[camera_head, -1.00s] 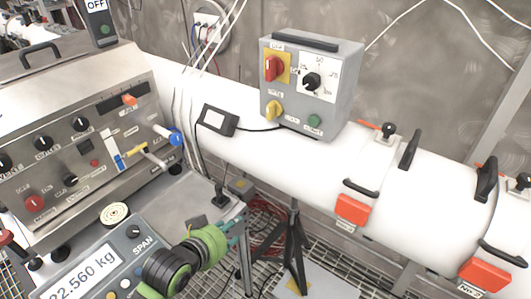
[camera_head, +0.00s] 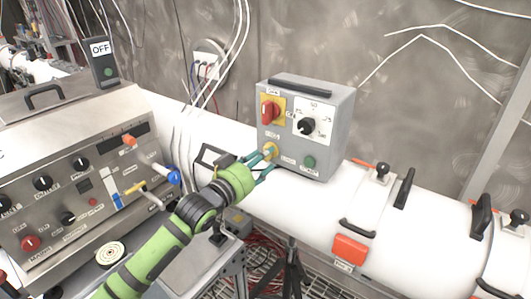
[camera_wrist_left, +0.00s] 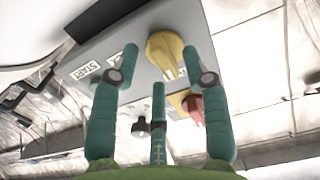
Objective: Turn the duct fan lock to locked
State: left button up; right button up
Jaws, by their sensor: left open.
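The grey duct fan control box (camera_head: 300,125) stands on the white duct. Its yellow lock knob (camera_head: 269,151) is at the lower left of its front, below a red switch (camera_head: 270,110) on a yellow plate. My left gripper (camera_head: 264,163) is at this knob, its teal fingers spread. In the left wrist view the yellow knob (camera_wrist_left: 165,52) appears between the fingertips of the open gripper (camera_wrist_left: 160,72); I cannot tell if they touch it. The fingers partly cover the knob and its label in the head view. My right gripper is out of view.
A black dial (camera_head: 306,126) and a green button (camera_head: 309,162) are on the same box front. A small black display (camera_head: 212,157) hangs just left of my gripper. The steel control panel (camera_head: 85,180) fills the left. Duct handles and red latches (camera_head: 350,246) are at right.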

pick_arm(q)
jog(key=shift+x, duration=0.85)
grip_shut()
